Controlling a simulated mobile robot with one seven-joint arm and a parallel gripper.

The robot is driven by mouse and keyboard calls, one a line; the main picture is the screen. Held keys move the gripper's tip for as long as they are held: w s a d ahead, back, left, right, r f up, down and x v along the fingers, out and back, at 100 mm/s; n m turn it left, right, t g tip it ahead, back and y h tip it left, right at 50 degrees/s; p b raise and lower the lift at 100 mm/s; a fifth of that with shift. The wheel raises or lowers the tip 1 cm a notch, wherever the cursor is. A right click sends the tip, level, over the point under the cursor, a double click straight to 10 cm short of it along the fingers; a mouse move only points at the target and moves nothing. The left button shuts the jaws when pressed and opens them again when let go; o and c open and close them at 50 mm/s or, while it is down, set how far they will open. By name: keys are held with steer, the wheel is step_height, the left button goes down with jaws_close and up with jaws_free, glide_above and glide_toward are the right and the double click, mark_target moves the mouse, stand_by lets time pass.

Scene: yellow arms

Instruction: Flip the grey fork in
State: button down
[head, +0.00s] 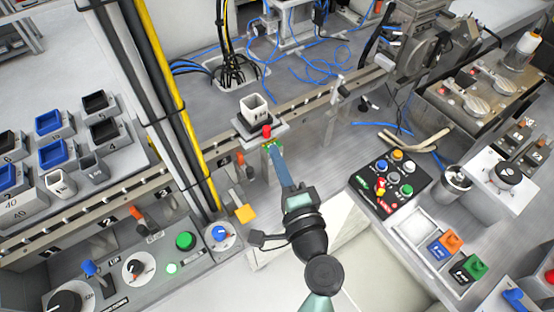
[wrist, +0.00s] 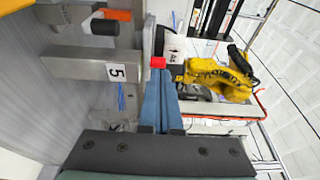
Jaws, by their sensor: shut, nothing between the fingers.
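My gripper (head: 274,150) has long blue fingers that are shut, with nothing between them. Its tips are at the rail, just below a red knob (head: 267,130) on a light grey flat piece (head: 277,133). In the wrist view the fingers (wrist: 161,78) point up the picture, and their tips are close to the red knob (wrist: 157,62). A grey upright plate (wrist: 149,38) stands beside the knob. This grey piece may be the fork, but I cannot make out its prongs. I cannot tell whether the fingers touch it.
A white cup (head: 254,106) stands on a dark carrier behind the knob. An orange-tipped lever (head: 239,159) is to the left on the rail. Black and yellow cables (head: 176,100) run down at the left. A button panel (head: 391,181) stands to the right.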

steer(key=b+v, duration=0.2)
steer(key=v, duration=0.8)
steer(key=shift+s, duration=0.1)
steer(key=shift+s+d, duration=0.1)
